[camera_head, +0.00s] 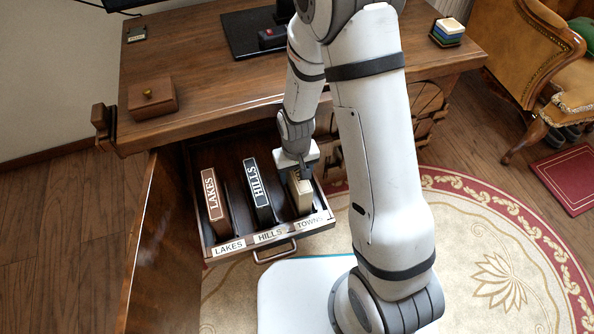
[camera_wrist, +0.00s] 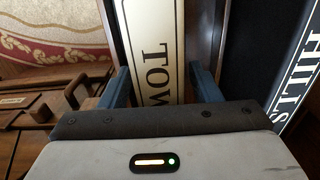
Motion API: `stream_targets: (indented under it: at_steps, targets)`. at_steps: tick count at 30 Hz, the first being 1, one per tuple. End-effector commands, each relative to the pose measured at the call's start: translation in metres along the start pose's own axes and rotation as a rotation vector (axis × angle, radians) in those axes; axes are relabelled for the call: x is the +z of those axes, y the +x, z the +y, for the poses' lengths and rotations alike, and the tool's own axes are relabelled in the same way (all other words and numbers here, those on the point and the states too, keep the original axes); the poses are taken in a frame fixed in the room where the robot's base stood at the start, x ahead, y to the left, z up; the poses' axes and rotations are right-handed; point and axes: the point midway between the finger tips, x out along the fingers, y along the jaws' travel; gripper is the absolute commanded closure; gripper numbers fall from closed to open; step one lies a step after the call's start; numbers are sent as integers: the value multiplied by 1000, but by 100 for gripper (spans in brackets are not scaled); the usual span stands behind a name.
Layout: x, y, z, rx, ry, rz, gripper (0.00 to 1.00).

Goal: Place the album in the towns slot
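The album (camera_head: 300,195) is cream with dark lettering, and its spine reads "TOW" in the wrist view (camera_wrist: 155,45). It stands in the right compartment of the open drawer, behind the TOWNS label (camera_head: 309,223). Whether it rests on the compartment floor is hidden. My gripper (camera_head: 302,172) is over the album's far end. My gripper covers part of the album.
The brown LAKES album (camera_head: 213,197) and black HILLS album (camera_head: 258,191) stand in the left and middle compartments. The drawer's handle (camera_head: 275,252) is at its front. A wooden door (camera_head: 155,240) stands open at left. A small wooden box (camera_head: 152,97) sits on the desk.

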Motion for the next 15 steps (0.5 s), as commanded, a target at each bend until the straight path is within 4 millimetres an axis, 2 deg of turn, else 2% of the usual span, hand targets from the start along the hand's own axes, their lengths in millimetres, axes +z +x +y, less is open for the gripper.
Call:
stream_targets:
  at_steps: [8, 11, 15]
  targets:
    - [0, -2, 0, 0, -1, 0, 42]
    - [0, -12, 0, 0, -1, 1, 42]
    - [-1, -40, 0, 0, -1, 4, 42]
